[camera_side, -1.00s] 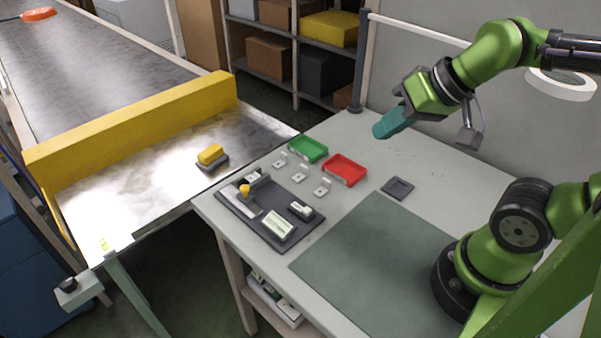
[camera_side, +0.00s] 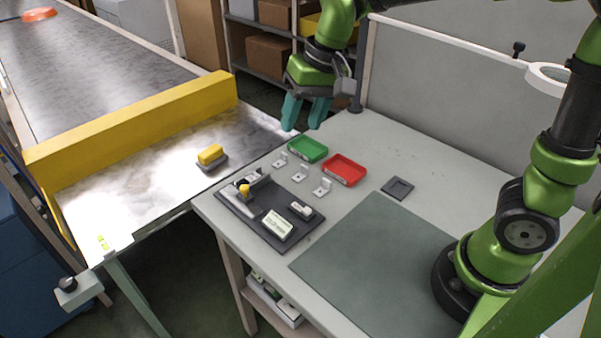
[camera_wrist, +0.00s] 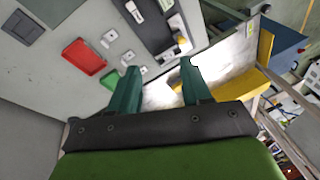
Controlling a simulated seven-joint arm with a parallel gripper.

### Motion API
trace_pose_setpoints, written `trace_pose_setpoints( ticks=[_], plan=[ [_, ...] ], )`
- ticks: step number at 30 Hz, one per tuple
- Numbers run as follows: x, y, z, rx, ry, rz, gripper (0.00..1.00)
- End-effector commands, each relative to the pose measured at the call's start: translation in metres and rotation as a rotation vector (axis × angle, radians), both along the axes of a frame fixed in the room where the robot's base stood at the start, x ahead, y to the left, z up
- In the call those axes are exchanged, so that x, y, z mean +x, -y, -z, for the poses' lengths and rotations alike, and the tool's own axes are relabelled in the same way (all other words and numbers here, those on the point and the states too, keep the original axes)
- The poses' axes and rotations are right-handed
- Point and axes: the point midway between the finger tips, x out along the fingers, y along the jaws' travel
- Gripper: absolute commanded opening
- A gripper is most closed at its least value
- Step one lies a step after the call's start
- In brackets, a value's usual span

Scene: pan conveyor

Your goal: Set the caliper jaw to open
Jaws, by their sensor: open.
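The caliper (camera_side: 238,201) lies on a dark tray (camera_side: 266,229) at the left of the bench, with a yellow knob (camera_side: 245,190) on it. It is too small to tell how its jaw is set. In the wrist view the dark tray (camera_wrist: 152,30) is at the top, with the yellow knob (camera_wrist: 181,40) near its end. My gripper (camera_side: 304,127) is open and empty, above the far edge of the bench, behind the green bin and apart from the caliper. Its teal fingers (camera_wrist: 160,82) stand spread in the wrist view.
A green bin (camera_side: 322,154) and a red bin (camera_side: 361,174) stand behind the tray, with several small white brackets (camera_side: 300,177) in front. A white-labelled block (camera_side: 278,226) lies on the tray. The conveyor with a yellow barrier (camera_side: 130,125) is left. The green mat (camera_side: 375,255) is clear.

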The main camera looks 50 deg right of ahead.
Motion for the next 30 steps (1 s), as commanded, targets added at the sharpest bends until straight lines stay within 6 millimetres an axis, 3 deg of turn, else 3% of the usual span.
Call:
trace_pose_setpoints(
  ticks=[1, 6, 12, 17, 20, 25, 30],
  plan=[
    [0.019, -0.01, 0.007, -0.013, -0.043, 0.012, 0.48],
    [0.071, -0.041, 0.028, -0.064, -0.163, 0.107, 0.48],
    [0.112, -0.067, 0.042, -0.115, -0.241, 0.275, 0.48],
    [0.122, -0.069, 0.02, -0.105, -0.244, 0.41, 0.48],
    [0.116, -0.068, 0.022, -0.106, -0.273, 0.458, 0.48],
    [0.116, -0.068, 0.042, -0.107, -0.275, 0.461, 0.48],
    [0.116, -0.067, 0.078, -0.105, -0.277, 0.461, 0.48]
  ],
)
